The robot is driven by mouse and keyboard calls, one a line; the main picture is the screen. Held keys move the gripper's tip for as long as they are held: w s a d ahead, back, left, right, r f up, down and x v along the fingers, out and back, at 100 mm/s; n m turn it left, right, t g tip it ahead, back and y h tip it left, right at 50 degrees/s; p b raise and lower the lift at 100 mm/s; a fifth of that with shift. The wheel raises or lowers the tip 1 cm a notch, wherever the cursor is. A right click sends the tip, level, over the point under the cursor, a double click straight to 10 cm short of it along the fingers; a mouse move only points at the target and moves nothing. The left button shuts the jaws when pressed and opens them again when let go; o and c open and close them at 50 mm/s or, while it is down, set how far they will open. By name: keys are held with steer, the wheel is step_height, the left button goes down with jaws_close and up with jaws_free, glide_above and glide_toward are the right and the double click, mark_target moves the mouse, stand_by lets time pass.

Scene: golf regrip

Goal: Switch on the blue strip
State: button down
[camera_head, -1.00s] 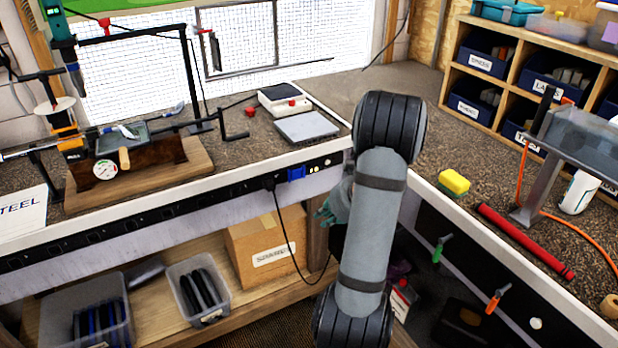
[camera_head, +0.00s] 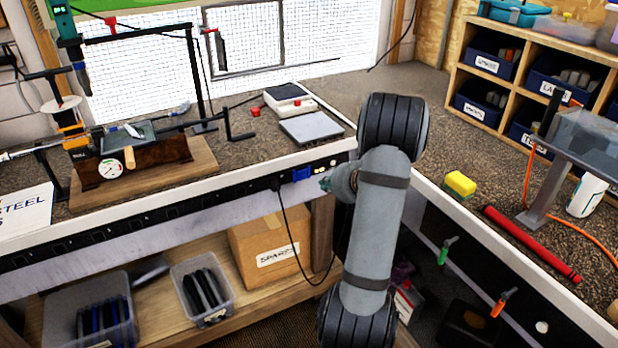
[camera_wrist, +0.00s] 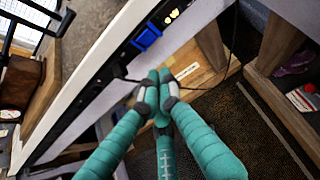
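The blue strip switch (camera_head: 301,174) is set in a black power strip (camera_head: 150,212) along the front face of the left bench. In the wrist view the blue switch (camera_wrist: 147,37) is a raised square above and left of my fingertips. My gripper (camera_head: 328,184) is mostly hidden behind my arm in the head view, with a teal fingertip just right of and slightly below the switch. In the wrist view my gripper (camera_wrist: 158,90) has its teal fingers together at the tips, with nothing seen between them. The fingertips look apart from the switch.
A black cable (camera_head: 284,230) plugs into the strip left of the switch and hangs down. Small yellowish round parts (camera_head: 321,170) sit right of the switch. A cardboard box (camera_head: 262,247) is on the shelf below. A scale (camera_head: 311,128) stands on the bench above.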

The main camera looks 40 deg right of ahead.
mark_target(303, 175)
steer(key=shift+w+r+p+x, duration=0.25)
steer(key=shift+r+p+x, duration=0.1)
steer(key=shift+x, duration=1.5)
steer(key=shift+w+r+p+x, duration=0.25)
steer(key=shift+r+p+x, duration=0.1)
steer(key=shift+x, duration=1.5)
steer(key=shift+w+r+p+x, duration=0.25)
steer(key=shift+r+p+x, duration=0.15)
steer(key=shift+x, duration=1.5)
steer(key=shift+d, duration=0.15)
steer(key=r+p, duration=0.1)
steer(key=p, duration=0.2)
steer(key=shift+w+g, duration=0.2)
steer(key=shift+g, duration=0.1)
steer(key=p, duration=0.3)
steer(key=shift+w+r+g, duration=0.3)
steer(key=shift+d+f, duration=0.1)
steer(key=shift+f, duration=0.4)
